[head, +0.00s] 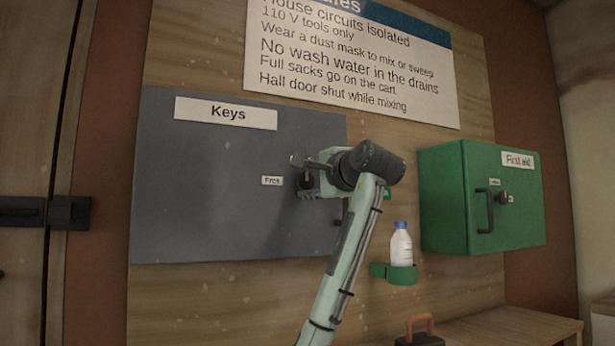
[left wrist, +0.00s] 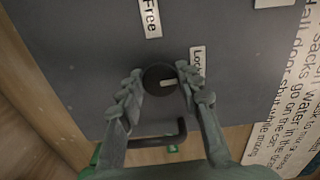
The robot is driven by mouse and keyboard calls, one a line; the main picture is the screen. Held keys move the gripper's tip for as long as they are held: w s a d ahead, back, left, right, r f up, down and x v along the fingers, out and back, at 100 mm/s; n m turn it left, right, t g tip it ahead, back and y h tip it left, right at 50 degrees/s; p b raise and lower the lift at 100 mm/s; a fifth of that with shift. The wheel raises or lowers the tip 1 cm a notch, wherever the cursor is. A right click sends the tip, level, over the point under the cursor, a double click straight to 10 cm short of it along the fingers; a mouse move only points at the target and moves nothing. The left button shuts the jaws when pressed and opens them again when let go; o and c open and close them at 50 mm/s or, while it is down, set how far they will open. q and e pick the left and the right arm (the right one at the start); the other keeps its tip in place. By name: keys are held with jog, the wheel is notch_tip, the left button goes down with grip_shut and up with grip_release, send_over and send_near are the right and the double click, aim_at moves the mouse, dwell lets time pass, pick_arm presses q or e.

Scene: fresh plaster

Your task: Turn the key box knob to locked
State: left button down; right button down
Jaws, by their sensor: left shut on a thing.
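The grey key box (head: 200,180) hangs on the wooden board under a "Keys" label. Its dark round knob (head: 305,181) is mostly covered by my left gripper (head: 309,182) in the head view. In the left wrist view the knob (left wrist: 158,80) sits between the two fingers of my left gripper (left wrist: 158,83), which is shut on it. The pale mark on the knob points right in that view, roughly to the side of the partly hidden "Locked" label (left wrist: 197,62) and away from the "Free" label (left wrist: 151,18). My right gripper is not in view.
A dark handle (left wrist: 155,139) is below the knob in the left wrist view. A green first aid box (head: 470,200) is to the right. A white bottle (head: 401,246) stands in a green holder (head: 400,275). A bench (head: 500,330) is at lower right.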

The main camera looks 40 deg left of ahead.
pick_arm(q)
jog(key=shift+m, duration=0.4)
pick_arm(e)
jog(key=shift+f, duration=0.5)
pick_arm(q)
jog(key=c, duration=1.1)
grip_release()
jog(key=shift+o, duration=0.2)
jog(key=v, duration=1.2)
jog(key=shift+f, duration=0.1)
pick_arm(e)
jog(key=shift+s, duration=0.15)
